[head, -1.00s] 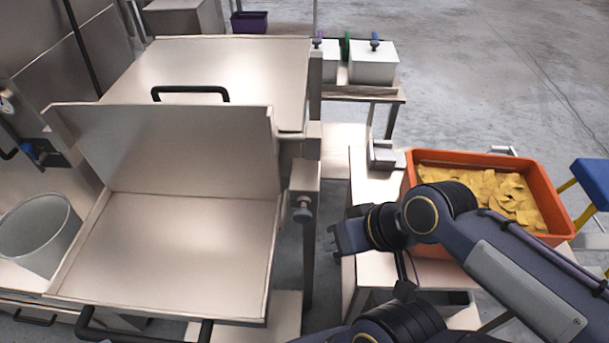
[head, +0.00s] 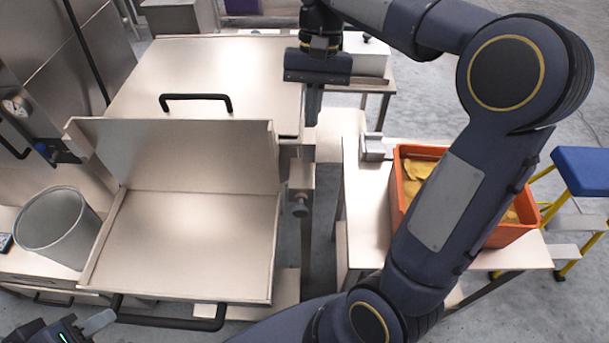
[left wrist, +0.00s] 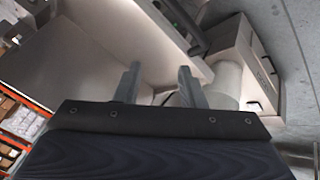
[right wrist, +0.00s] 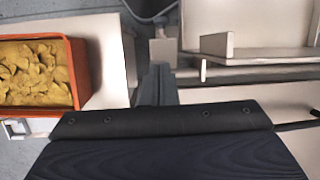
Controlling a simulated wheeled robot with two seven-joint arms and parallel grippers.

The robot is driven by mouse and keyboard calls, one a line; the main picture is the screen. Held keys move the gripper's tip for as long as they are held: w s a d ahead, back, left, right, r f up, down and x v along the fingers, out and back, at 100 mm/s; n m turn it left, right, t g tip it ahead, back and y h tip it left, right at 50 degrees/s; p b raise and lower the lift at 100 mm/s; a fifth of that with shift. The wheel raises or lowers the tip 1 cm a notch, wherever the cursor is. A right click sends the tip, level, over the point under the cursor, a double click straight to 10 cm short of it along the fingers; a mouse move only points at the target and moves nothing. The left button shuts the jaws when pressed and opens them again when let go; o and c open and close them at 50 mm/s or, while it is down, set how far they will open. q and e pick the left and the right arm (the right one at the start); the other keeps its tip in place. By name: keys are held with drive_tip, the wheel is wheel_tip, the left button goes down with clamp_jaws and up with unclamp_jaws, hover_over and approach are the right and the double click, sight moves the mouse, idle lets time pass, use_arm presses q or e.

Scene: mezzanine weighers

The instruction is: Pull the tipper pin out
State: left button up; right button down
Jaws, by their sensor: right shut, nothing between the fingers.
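The likely tipper pin is a grey round knob (head: 300,206) on a metal bracket at the right side of the steel tipping tray (head: 190,250). It sits in the bracket. My right gripper (head: 313,105) points down near the right edge of the far tray, well above the knob in the head view and apart from it. Its fingers are together and empty in the right wrist view (right wrist: 156,85). My left gripper (head: 95,322) is at the bottom left by the tray's front handle. Its fingers stand apart and empty in the left wrist view (left wrist: 158,85).
A grey bucket (head: 58,228) stands left of the tray. An orange crate of yellow pieces (right wrist: 87,72) stands on a side table, partly hidden by my right arm in the head view. A blue stool (head: 585,165) is at the far right.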

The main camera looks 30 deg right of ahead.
sight(304, 208)
drive_tip(key=shift+w+r+m+g, duration=0.15)
drive_tip(key=shift+w+r+g, duration=0.15)
drive_tip(key=shift+w, duration=0.2)
drive_tip(key=shift+w+r+m+g, duration=0.15)
drive_tip(key=shift+w+r+g, duration=0.1)
drive_tip(key=shift+w, duration=0.25)
drive_tip(key=x, duration=1)
drive_tip(key=p+x, duration=0.1)
drive_tip(key=x, duration=0.9)
drive_tip(key=shift+w+d+f, duration=0.1)
drive_tip(key=shift+w+d, duration=0.05)
drive_tip(key=shift+d, duration=0.05)
drive_tip(key=shift+s+a, duration=0.4)
drive_tip(key=shift+s, duration=0.25)
drive_tip(key=shift+s+a, duration=0.4)
drive_tip(key=shift+s, duration=0.3)
drive_tip(key=shift+w, duration=0.1)
